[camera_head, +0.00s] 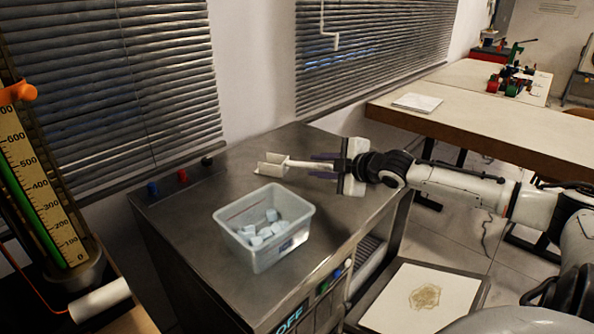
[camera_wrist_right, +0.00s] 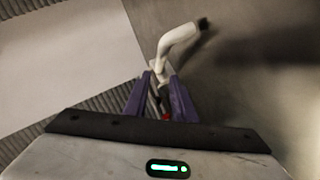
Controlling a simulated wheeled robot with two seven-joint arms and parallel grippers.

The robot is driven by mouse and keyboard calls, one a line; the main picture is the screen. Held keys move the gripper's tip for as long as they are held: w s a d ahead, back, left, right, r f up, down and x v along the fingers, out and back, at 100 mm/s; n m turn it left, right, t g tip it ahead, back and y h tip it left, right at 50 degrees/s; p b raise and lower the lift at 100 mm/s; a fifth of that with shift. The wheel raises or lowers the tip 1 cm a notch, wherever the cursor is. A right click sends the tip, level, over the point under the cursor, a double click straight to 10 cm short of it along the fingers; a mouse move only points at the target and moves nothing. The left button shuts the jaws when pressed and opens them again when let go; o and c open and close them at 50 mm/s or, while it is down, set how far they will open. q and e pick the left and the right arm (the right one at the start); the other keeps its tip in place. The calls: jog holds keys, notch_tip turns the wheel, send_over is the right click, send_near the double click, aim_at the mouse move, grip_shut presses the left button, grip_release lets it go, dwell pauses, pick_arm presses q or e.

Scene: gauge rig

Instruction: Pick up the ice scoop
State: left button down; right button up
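The white ice scoop (camera_head: 271,165) is at the back of the steel counter top (camera_head: 215,180), its handle pointing right toward my right arm. My right gripper (camera_head: 322,167) is at the handle end, with one purple finger on each side and space visible between fingers and handle. In the right wrist view, the pale scoop (camera_wrist_right: 178,42) runs up from between the fingertips of the right gripper (camera_wrist_right: 160,77); whether they touch it is hard to tell. My left gripper is not in view.
A clear plastic tub (camera_head: 263,262) with several ice cubes stands on the counter in front of the scoop. A tall gauge (camera_head: 42,190) with a green column stands at left. A wooden table (camera_head: 480,118) is behind my right arm. The counter's left part is mostly bare.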

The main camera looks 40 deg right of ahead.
aim_at(302, 165)
jog(key=shift+x, duration=3.95)
jog(key=shift+d+f, duration=0.1)
grip_shut()
